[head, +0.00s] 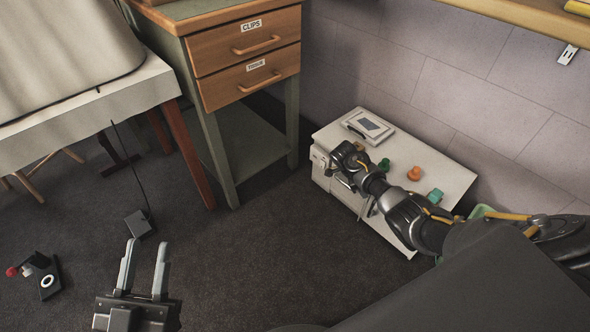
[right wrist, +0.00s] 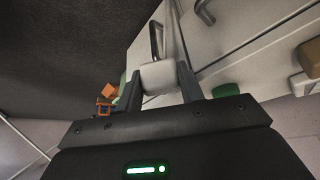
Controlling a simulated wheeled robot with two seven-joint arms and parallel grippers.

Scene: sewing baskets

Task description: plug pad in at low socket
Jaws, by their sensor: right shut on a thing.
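A white-framed pad with a grey face (head: 369,125) lies on the back of the low white cabinet top. My right gripper (head: 335,170) is at the cabinet's left end, mostly hidden by its own wrist in the head view. In the right wrist view its fingers (right wrist: 159,82) are shut on a small white block (right wrist: 158,74), which may be the pad's plug. A dark bar handle on a pale face lies just beyond it. I cannot make out a socket or the pad's cord. My left gripper (head: 145,268) is open and empty above the floor.
The white cabinet (head: 440,168) carries green and orange pieces (head: 414,174). A drawer unit (head: 250,55) stands to its left, beside a white table (head: 90,120). A black box (head: 138,224) and a dark pedal-like thing (head: 48,280) lie on the floor. The middle floor is clear.

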